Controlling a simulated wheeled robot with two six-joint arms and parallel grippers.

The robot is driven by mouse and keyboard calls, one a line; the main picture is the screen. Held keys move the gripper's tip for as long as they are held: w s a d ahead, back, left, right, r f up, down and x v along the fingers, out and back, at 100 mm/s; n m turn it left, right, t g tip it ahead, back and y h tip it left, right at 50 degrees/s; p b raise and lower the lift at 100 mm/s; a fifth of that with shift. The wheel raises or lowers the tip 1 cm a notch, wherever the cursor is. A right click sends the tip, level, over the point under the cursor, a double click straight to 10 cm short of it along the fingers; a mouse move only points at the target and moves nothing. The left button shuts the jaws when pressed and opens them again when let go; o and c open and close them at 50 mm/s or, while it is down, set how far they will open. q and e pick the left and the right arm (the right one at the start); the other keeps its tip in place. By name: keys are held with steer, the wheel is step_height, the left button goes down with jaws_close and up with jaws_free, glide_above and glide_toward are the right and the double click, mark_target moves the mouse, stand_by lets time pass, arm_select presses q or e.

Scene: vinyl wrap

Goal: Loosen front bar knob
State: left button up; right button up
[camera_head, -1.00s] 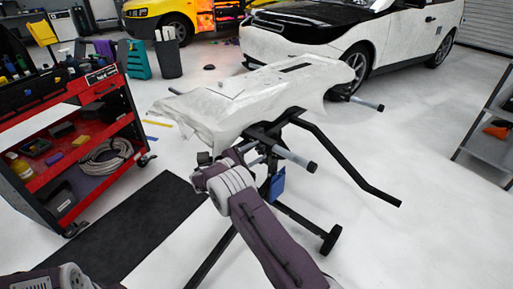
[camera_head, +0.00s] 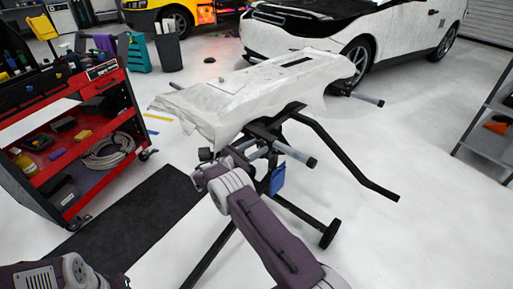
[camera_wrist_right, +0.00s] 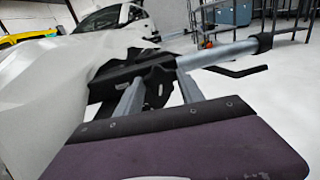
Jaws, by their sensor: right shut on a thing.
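A wheeled black stand (camera_head: 300,212) holds a car bumper wrapped in white (camera_head: 260,88). Its front bar (camera_head: 288,150) is a grey tube with a black end cap; it also crosses the upper middle of the right wrist view (camera_wrist_right: 222,52). My right gripper (camera_head: 246,153) is at the stand under the bumper, beside the bar's inner end. In the right wrist view its two grey fingers (camera_wrist_right: 160,90) straddle a dark knob (camera_wrist_right: 157,84) below the bar and are shut on it. The knob's outline is partly hidden. My left gripper is out of view; only part of my left arm shows.
A red tool cart (camera_head: 98,125) with tools and a coiled hose stands at the left. A black mat (camera_head: 130,225) lies on the floor. A blue item (camera_head: 277,180) hangs from the stand. A white car (camera_head: 390,35) is behind.

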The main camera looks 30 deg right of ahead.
steer(key=shift+o, duration=0.2)
stand_by(0.4)
steer(key=o, duration=1.3)
steer(key=shift+a, duration=0.45)
steer(key=p+v, duration=0.2)
steer(key=v, duration=0.6)
